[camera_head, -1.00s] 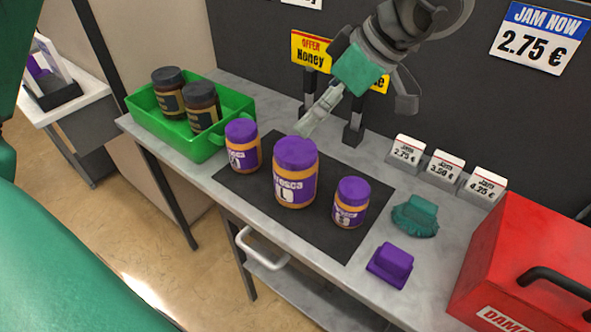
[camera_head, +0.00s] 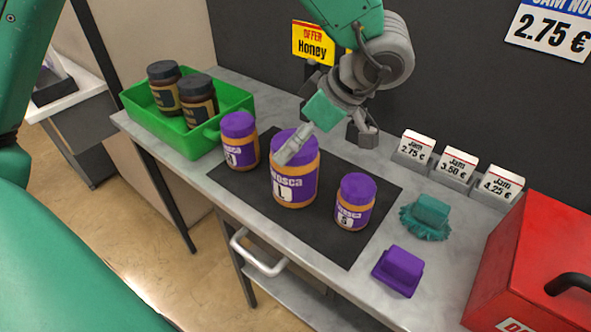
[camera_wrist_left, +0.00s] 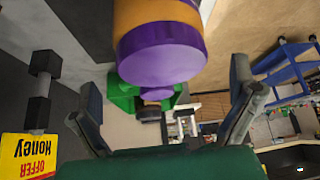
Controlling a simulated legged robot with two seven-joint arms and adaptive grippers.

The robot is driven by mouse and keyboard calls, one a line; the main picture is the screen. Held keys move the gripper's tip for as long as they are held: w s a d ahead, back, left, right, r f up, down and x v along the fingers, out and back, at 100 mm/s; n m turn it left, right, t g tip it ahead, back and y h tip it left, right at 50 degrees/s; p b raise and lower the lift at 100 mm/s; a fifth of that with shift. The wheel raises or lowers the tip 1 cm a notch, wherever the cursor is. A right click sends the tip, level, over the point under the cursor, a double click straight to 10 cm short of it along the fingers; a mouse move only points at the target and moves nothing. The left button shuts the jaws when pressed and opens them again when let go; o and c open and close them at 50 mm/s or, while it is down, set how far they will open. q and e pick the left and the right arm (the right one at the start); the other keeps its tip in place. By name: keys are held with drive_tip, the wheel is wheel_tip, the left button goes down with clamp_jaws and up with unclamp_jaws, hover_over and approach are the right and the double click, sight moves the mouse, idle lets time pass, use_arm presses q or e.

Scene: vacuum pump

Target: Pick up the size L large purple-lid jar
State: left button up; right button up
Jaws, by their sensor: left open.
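The large purple-lid jar (camera_head: 294,180), marked L, stands upright on the dark mat, between two smaller purple-lid jars. My left gripper (camera_head: 327,143) is open and empty at the large jar's back right. One finger overlaps its lid in the head view; contact cannot be told. In the left wrist view the large jar's purple lid (camera_wrist_left: 162,54) shows ahead, between the spread fingers (camera_wrist_left: 165,88). A smaller jar (camera_head: 240,142) stands to its left and another, marked S (camera_head: 355,203), to its right. My right gripper is not in view.
A green crate (camera_head: 190,138) holding two dark-lid jars stands at the left. A teal brush (camera_head: 427,215), a purple block (camera_head: 399,269) and a red box (camera_head: 535,260) lie to the right. Price cards (camera_head: 458,168) and a honey sign (camera_head: 316,42) stand behind.

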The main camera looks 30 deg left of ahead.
use_arm(q)
drive_tip(key=f, duration=0.1)
drive_tip(key=a+f, duration=0.1)
drive_tip(key=f, duration=0.1)
drive_tip(key=shift+s+f+b, duration=0.2)
drive_tip(key=shift+f+b, duration=0.05)
drive_tip(key=shift+b, duration=0.1)
drive_tip(key=shift+a+f, duration=0.35)
drive_tip(key=shift+a, duration=0.3)
drive_tip(key=c, duration=1.4)
drive_tip(key=shift+d, duration=0.2)
drive_tip(key=shift+c, duration=0.9)
